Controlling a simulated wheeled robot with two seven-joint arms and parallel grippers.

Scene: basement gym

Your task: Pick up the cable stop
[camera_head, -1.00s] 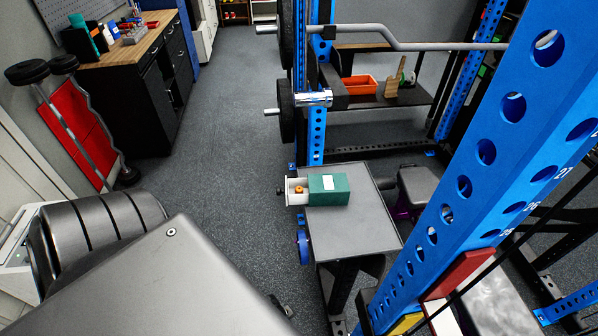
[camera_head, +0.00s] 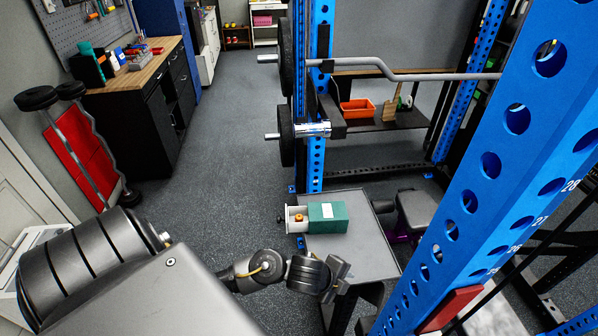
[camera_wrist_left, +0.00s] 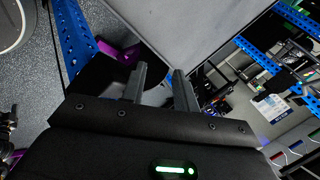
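A small orange piece (camera_head: 299,217), which I take to be the cable stop, sits in the open white drawer (camera_head: 291,227) of a green box (camera_head: 327,217). The box stands on a grey table (camera_head: 345,250), and the drawer sticks out on its left side. My left gripper (camera_head: 343,280) is over the near part of the table, below and to the right of the drawer in the picture. In the left wrist view its two fingers (camera_wrist_left: 160,78) are apart with nothing between them. The cable stop does not show there. My right gripper is not in view.
A blue rack upright (camera_head: 455,215) rises close on the right of the table. A barbell sleeve (camera_head: 305,131) and plate stand behind it. An orange bin (camera_head: 357,112) is on a far shelf. The floor left of the table is clear.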

